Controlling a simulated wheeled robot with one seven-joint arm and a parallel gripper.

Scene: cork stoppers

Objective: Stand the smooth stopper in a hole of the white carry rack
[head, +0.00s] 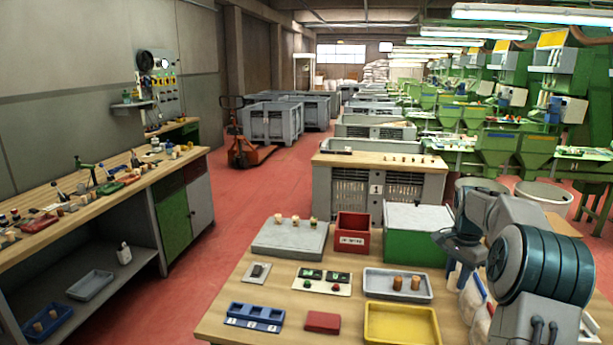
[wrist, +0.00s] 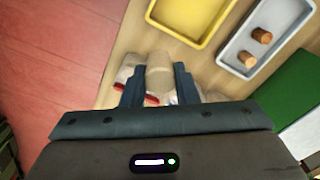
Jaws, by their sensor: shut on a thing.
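My gripper (wrist: 158,72) shows in the wrist view. Its two dark fingers are shut on a pale tan stopper (wrist: 159,82), which sits between them. I cannot tell from this angle how smooth its side is. White shapes with some red (wrist: 128,76) lie below and beside the fingers. In the head view, white shapes (head: 473,296) show at the table's right, partly behind my arm. I cannot tell whether they are the white carry rack, and no holes show. My fingertips and the held stopper are not clear in the head view.
A grey tray (head: 375,292) holds two brown stoppers (head: 415,283). A yellow tray (head: 402,308) is empty. A green box (head: 415,247), a red bin (head: 353,222), a grey block (head: 278,250) with several stoppers and a blue numbered rack (head: 236,322) stand on the table.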

